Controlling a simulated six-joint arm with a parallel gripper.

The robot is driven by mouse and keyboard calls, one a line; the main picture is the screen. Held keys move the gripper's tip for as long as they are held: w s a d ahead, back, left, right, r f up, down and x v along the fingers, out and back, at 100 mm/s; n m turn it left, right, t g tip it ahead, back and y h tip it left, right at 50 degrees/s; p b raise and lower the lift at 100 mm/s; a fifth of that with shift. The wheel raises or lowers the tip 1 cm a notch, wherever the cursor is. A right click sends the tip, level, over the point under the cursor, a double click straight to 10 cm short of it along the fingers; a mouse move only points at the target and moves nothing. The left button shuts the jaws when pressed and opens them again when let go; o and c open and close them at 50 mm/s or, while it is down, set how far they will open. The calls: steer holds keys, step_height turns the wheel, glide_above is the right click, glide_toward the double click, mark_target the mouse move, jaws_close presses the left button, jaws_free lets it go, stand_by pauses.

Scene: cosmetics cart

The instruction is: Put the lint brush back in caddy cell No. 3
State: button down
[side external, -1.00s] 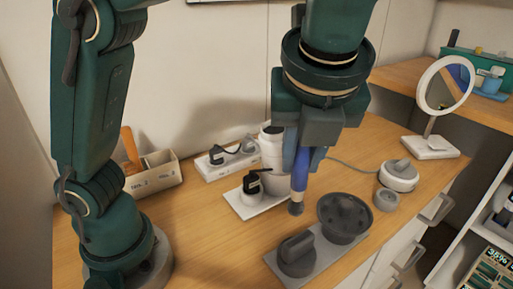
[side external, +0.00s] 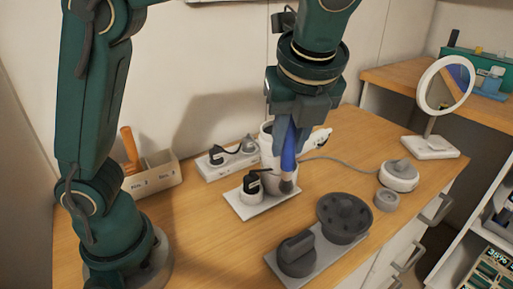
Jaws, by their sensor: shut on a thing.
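My gripper (side external: 285,145) is shut on the lint brush (side external: 289,158), a blue-handled brush with a light band and a dark grey tip. It holds the brush nearly upright, tip down, in front of a white cylindrical container (side external: 267,175). Whether the brush touches the container cannot be told. The beige caddy (side external: 158,181) stands at the back left, apart from my gripper. It shows two number labels, seemingly No. 1 and No. 2, and an orange item (side external: 130,147) stands in its left part. I cannot make out a cell marked No. 3.
A white holder with dark hooked parts (side external: 228,168) stands between caddy and container. A black-topped jar (side external: 251,189) sits on a white plate in front. A dark round dish (side external: 343,217) and a grey knob (side external: 296,253) share a tray. A mirror (side external: 441,95) stands right.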

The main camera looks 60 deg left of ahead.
steer(key=s+a+f+n+g, duration=0.1)
steer(key=a+f+n+g, duration=0.15)
steer(key=a+n, duration=1.05)
steer(key=s+a+n+g+h, duration=0.1)
steer(key=s+a+g, duration=0.1)
steer(key=s+a, duration=0.55)
steer(key=s+a+n+g+h, duration=0.1)
steer(key=s+a, duration=0.3)
steer(key=a, duration=0.6)
step_height(320, 180, down, 10)
steer(key=shift+s, duration=0.15)
steer(key=shift+f, duration=0.2)
steer(key=c, duration=0.7)
jaws_free()
